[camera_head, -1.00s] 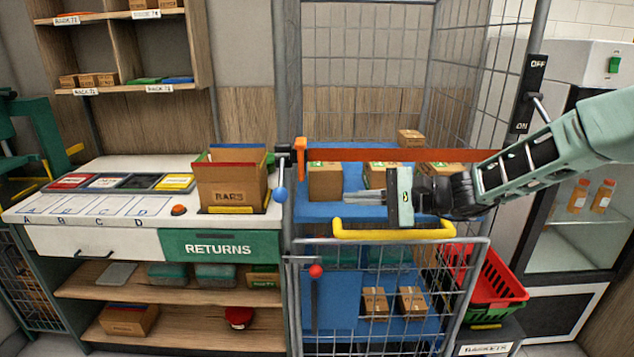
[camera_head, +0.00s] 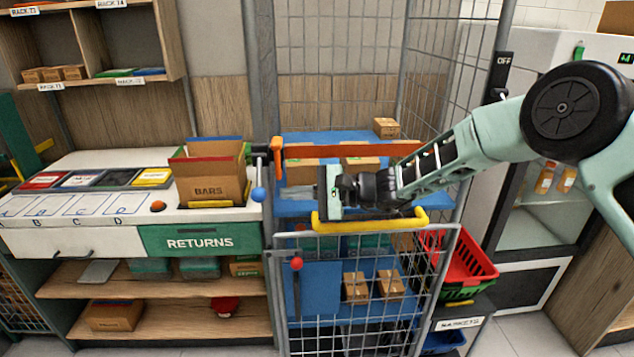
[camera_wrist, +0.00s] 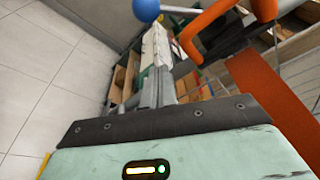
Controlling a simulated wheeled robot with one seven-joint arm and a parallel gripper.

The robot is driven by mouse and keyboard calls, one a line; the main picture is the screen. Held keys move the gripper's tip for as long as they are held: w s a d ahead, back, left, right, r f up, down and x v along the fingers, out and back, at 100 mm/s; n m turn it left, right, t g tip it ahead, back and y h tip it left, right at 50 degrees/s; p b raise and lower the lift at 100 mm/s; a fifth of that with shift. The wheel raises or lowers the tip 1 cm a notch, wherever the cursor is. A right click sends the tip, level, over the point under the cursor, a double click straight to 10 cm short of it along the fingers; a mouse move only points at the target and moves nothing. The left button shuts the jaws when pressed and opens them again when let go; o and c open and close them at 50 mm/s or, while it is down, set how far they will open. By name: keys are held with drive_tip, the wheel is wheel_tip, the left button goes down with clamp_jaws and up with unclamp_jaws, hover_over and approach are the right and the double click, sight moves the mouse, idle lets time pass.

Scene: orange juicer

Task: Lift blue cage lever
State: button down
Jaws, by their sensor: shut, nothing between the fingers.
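The blue-knobbed lever (camera_head: 258,194) hangs from a dark bracket on the left post of the wire cage (camera_head: 268,90). Its blue ball also shows at the top of the wrist view (camera_wrist: 146,10). My gripper (camera_head: 285,192) is shut and empty, with its fingers pointing left. Its tips are a short way right of the blue ball, at about the same height, and appear apart from it. In the wrist view the closed fingers (camera_wrist: 156,70) lie below the ball. The head view does not settle the depth between them.
An orange handle and bar (camera_head: 380,150) cross the cage just above my gripper. A yellow handle (camera_head: 370,222) lies just below it. A red-knobbed lever (camera_head: 296,264) is on the lower gate. The bars box (camera_head: 210,180) stands on the counter left of the lever.

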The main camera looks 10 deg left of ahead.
sight(259, 178)
drive_tip(key=s, duration=0.1)
drive_tip(key=s+a+r+p, duration=0.1)
drive_tip(key=s+a+p, duration=0.1)
drive_tip(key=shift+s+r, duration=0.25)
drive_tip(key=shift+r, duration=0.1)
